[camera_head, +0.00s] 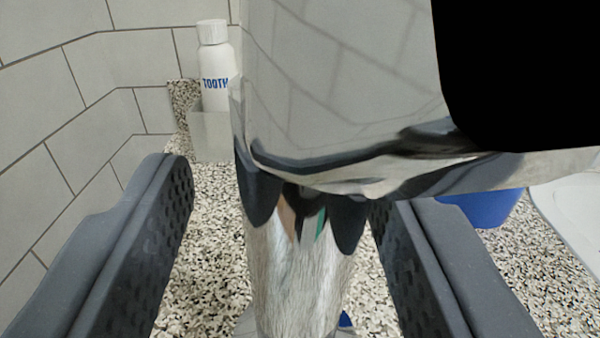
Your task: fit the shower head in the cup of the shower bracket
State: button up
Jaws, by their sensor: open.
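A large chrome piece, which looks like the shower head (340,90), fills the upper middle and right, very close to the camera. A black area with a rounded corner covers its upper right. A chrome cylinder, apparently its handle (295,270), runs downward between my fingers. My gripper (278,185) is open, one dark grey finger on each side of the cylinder. A gap shows on the left; the right finger's tip is partly covered by the chrome, and contact there cannot be told. I cannot make out the shower bracket or its cup.
A white bottle lettered "TOOTH" (214,65) stands behind at the upper left, near the tiled wall (70,130). A blue object (485,208) and a white curved edge (570,205) are at the right. The speckled surface (205,235) below is mostly bare where visible.

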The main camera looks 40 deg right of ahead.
grip_shut()
jog(key=shift+r, duration=0.1)
